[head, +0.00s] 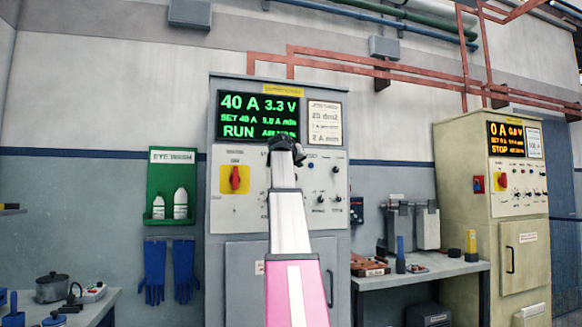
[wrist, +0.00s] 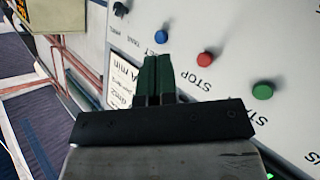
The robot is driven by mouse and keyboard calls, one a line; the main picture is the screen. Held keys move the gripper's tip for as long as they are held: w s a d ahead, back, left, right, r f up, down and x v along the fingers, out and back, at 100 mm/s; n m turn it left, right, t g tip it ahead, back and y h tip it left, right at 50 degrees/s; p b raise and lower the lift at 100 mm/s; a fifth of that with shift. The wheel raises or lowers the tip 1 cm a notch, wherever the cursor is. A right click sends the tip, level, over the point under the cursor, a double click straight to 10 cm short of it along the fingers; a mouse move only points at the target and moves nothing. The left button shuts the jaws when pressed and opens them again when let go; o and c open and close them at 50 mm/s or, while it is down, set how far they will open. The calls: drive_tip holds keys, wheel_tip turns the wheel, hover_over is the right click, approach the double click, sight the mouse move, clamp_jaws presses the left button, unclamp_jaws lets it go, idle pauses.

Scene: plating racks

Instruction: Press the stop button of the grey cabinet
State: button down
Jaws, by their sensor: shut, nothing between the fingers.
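The grey cabinet (head: 222,262) stands in the middle of the head view. Its display (head: 258,116) is lit green and reads 40 A, 3.3 V, RUN. My arm crosses the front of its panel and hides the stop button there. In the wrist view the red stop button (wrist: 205,59), labelled STOP, shows on the pale panel, between a green button (wrist: 263,91) and a blue button (wrist: 162,37). My gripper (wrist: 157,62) is shut and empty, its fingertips beside the red button in the picture. It appears as a dark end in the head view (head: 286,150).
A red rotary switch on yellow (head: 235,180) is on the cabinet's left. A beige cabinet (head: 463,200) stands at right, its display (head: 512,140) reading STOP in orange. Benches stand both sides, the right one (head: 425,270) holding tools. A green eyewash holder (head: 172,165) and blue gloves (head: 153,272) hang left.

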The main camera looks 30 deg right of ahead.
drive_tip(key=shift+w, duration=0.15)
drive_tip(key=w+d, duration=0.2)
drive_tip(key=w, duration=0.6)
drive_tip(key=shift+w, duration=0.3)
idle(2.0)
drive_tip(key=shift+w+d, duration=0.1)
drive_tip(key=shift+w, duration=0.2)
drive_tip(key=shift+w+d, duration=0.15)
drive_tip(key=shift+w, duration=0.3)
idle(0.8)
idle(0.4)
drive_tip(key=shift+s+a, duration=0.25)
drive_tip(key=shift+s, duration=0.8)
